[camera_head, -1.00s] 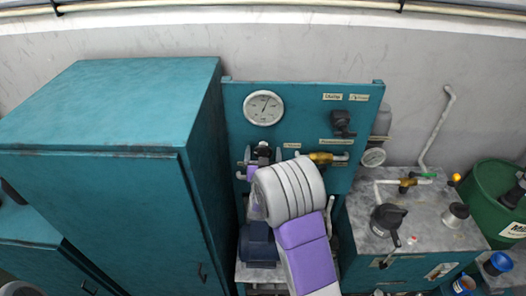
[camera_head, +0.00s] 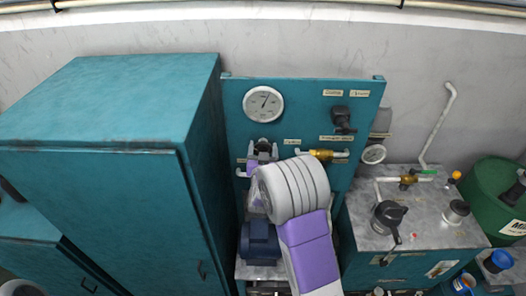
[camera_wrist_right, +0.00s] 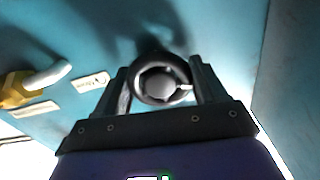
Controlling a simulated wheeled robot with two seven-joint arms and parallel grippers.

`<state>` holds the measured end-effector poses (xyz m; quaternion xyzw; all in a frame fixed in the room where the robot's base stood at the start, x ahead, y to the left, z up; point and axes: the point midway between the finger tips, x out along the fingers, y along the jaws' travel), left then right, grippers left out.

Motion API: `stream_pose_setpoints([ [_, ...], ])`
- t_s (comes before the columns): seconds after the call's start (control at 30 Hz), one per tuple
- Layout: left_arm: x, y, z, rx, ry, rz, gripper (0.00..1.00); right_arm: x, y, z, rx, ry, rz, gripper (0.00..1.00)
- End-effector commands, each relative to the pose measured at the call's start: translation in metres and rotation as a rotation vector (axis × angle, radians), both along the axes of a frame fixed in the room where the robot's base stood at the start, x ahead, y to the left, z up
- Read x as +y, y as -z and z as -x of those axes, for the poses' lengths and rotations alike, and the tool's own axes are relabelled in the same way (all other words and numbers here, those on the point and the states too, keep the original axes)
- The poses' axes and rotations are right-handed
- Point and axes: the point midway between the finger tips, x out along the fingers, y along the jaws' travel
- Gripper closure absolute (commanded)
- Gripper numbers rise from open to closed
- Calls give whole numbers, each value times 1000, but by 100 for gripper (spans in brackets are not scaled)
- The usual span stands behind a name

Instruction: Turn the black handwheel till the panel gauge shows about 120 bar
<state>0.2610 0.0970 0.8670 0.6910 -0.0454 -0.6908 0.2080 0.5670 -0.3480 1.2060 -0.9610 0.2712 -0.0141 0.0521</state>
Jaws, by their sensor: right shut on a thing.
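The black handwheel (camera_wrist_right: 160,82) sits between the two fingers of my right gripper (camera_wrist_right: 163,72) in the right wrist view, one finger on each side. The gripper is shut on the wheel. In the head view my right gripper (camera_head: 262,151) covers most of the handwheel, low on the left part of the teal panel (camera_head: 300,108). The round white panel gauge (camera_head: 263,104) is above it. Its thin needle points up and slightly right; the scale is too small to read. My left gripper is not in view.
A yellow valve with a pipe (camera_head: 322,154) is right of my right gripper, and a black knob (camera_head: 342,118) is above that. A tall teal cabinet (camera_head: 110,130) stands close at the left. A grey tank top (camera_head: 430,228) with fittings is at the right.

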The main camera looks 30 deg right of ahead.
Motion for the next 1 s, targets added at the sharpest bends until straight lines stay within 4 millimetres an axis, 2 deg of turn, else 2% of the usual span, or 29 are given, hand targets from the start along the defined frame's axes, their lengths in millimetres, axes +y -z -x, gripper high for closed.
stream_pose_setpoints([
  [0.03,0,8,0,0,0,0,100,0,3,0,-13,0,-15,60],
  [0.1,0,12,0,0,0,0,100,-1,2,0,-22,0,-31,60],
  [0.37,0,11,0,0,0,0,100,0,0,0,-24,0,-37,60],
  [0.4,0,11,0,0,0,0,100,0,0,0,-24,0,-37,28],
  [0.57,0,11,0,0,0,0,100,0,0,0,-24,0,-37,6],
  [0.87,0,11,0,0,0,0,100,1,0,2,-24,0,-37,6],
  [1.0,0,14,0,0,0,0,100,9,0,14,-23,-1,-40,6],
])
